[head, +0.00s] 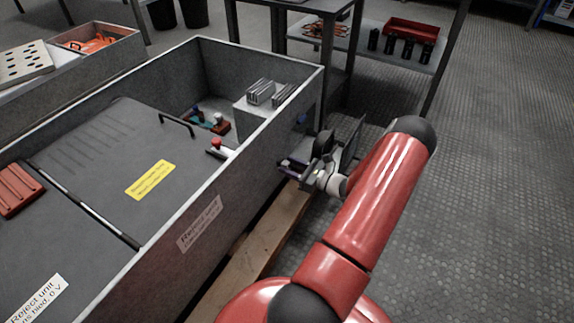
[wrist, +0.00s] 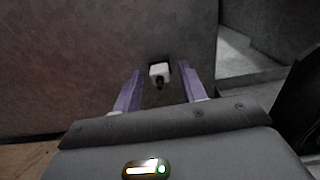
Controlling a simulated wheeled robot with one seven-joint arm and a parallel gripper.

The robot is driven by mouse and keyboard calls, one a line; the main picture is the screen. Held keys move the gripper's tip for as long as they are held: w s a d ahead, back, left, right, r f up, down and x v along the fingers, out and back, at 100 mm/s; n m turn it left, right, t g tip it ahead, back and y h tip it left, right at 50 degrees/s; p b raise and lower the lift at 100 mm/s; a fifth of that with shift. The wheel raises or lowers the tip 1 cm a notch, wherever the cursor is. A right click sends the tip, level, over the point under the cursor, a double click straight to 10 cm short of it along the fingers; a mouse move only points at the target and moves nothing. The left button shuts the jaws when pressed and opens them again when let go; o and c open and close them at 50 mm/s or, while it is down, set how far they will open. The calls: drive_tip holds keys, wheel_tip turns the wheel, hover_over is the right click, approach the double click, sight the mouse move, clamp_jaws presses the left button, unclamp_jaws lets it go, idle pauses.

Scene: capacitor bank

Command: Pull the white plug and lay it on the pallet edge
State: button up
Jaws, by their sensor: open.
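The white plug (wrist: 159,71) sits in a dark socket on the grey case wall in the wrist view, with a dark stub facing me. In the head view I cannot make it out; the case and my gripper hide it. My gripper (wrist: 161,68) is open, its two purple fingers to the left and right of the plug and not closed on it. In the head view my gripper (head: 288,168) is by the right outer wall of the case. The wooden pallet edge (head: 270,235) runs along the foot of that wall, below my gripper.
The open grey case (head: 250,178) holds a dark panel with a black handle, a red-topped knob (head: 216,145) and a grey block. A shelf table (head: 370,45) with a red tray stands behind. The floor to the right is clear.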

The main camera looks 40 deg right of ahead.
sight(293, 167)
idle(0.4)
clamp_jaws()
drive_tip(key=shift+s, duration=0.1)
drive_tip(key=shift+p+v, duration=0.35)
drive_tip(key=shift+v, duration=2.6)
